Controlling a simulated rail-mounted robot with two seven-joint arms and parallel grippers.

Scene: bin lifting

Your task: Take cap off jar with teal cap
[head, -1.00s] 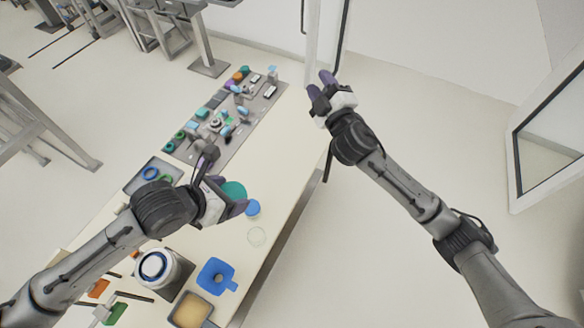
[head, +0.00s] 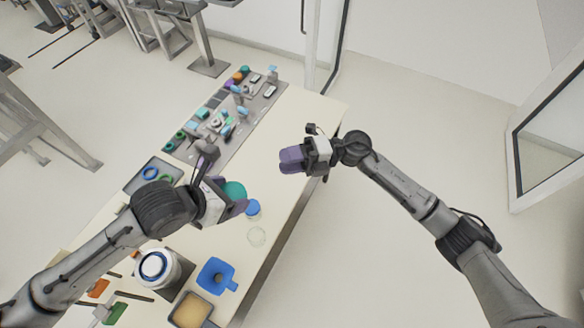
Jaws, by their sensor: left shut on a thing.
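The jar's teal cap (head: 235,190) shows at my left gripper (head: 228,196), over the light table. My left gripper is shut on the jar; the jar's body is mostly hidden by the fingers. My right gripper (head: 291,160) is to the right of the teal cap and apart from it, with its purple fingers pointing left. The gap between the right fingers is not clear from this angle, and nothing shows between them.
A blue-capped jar (head: 253,207) and a clear glass (head: 257,236) stand close to the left gripper. A blue funnel-like container (head: 217,275) and a white round device (head: 158,267) stand nearer. A grey mat (head: 238,128) with several small parts lies at the back. The table's right edge runs beneath my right gripper.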

